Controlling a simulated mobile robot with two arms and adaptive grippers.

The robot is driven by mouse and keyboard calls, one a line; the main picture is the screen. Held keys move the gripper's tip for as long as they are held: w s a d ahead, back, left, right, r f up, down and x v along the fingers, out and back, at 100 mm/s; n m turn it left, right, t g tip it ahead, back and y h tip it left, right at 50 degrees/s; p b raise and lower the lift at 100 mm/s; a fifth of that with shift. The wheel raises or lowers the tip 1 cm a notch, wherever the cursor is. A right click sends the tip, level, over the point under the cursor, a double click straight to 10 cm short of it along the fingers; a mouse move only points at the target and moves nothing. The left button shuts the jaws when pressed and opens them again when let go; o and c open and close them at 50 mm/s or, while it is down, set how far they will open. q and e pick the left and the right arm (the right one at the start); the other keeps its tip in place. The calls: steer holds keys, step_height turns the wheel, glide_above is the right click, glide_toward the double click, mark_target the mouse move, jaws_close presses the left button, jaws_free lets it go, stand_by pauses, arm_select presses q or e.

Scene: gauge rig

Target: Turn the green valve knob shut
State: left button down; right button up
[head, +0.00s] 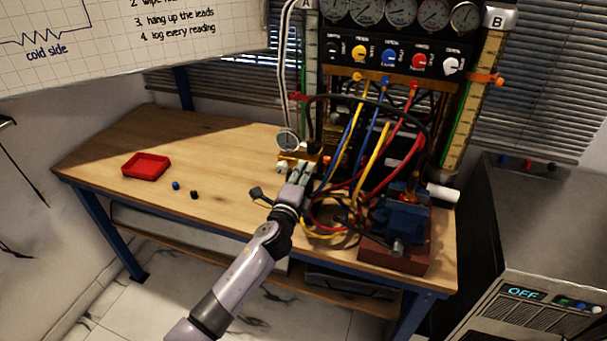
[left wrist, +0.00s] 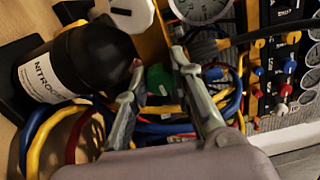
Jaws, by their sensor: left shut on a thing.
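The green valve knob (left wrist: 157,78) shows in the left wrist view between the two fingers of my left gripper (left wrist: 158,66). The gripper is shut on it, with a finger on either side; the fingers cover part of the knob. In the head view my left gripper (head: 303,170) reaches the brass-coloured block (head: 298,157) below a small round gauge (head: 287,140), and the knob is hidden behind the hand. My right gripper is in neither view.
Yellow, blue and red hoses (head: 372,150) hang close on the right of the hand. A blue vise (head: 398,218) stands at the bench's right end. A dark bottle (left wrist: 70,75) with a white label is close by. A red tray (head: 146,166) lies left; bench between is mostly clear.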

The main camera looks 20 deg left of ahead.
arm_select(q)
steer(key=shift+m, duration=0.4)
steer(key=c, duration=1.4)
jaws_free()
steer(key=shift+o, duration=0.2)
steer(key=s, duration=1.2)
steer(key=shift+f, duration=0.15)
